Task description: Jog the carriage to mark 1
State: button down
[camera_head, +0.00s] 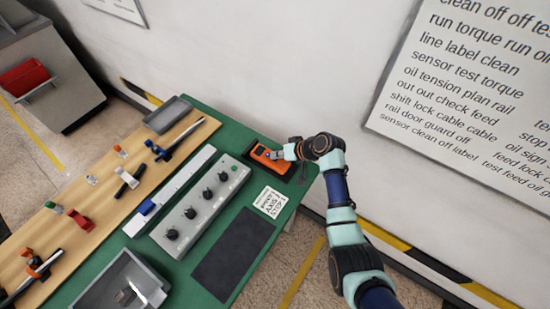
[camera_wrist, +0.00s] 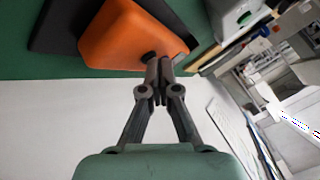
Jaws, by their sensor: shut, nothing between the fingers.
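An orange hand pendant (camera_head: 272,161) lies in a dark holder (camera_head: 253,152) at the table's far right corner. My gripper (camera_head: 277,155) is shut at the pendant. In the wrist view, my closed fingertips (camera_wrist: 158,65) meet at the edge of the orange pendant (camera_wrist: 125,38), by a dark round button. I cannot tell whether they touch it. A blue block, seemingly the carriage (camera_head: 146,207), sits near the lower left end of a long pale rail (camera_head: 178,184). The marks on the rail are too small to read.
A grey panel (camera_head: 207,199) with several black knobs stands between rail and pendant. A printed card (camera_head: 269,202) and a dark mat (camera_head: 234,252) lie on the green table. A grey tray (camera_head: 95,290) and a wooden board (camera_head: 75,193) with clamps are left. The wall is close behind.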

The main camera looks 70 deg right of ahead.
aim_at(277, 160)
jog(key=shift+r+p, duration=0.75)
jog(key=shift+p, duration=0.05)
jog(key=shift+r, duration=0.1)
notch_tip(277, 160, up, 5)
jog(key=p, duration=0.4)
jog(key=shift+p, duration=0.4)
jog(key=c, duration=1.9)
grip_release()
dwell(1.5)
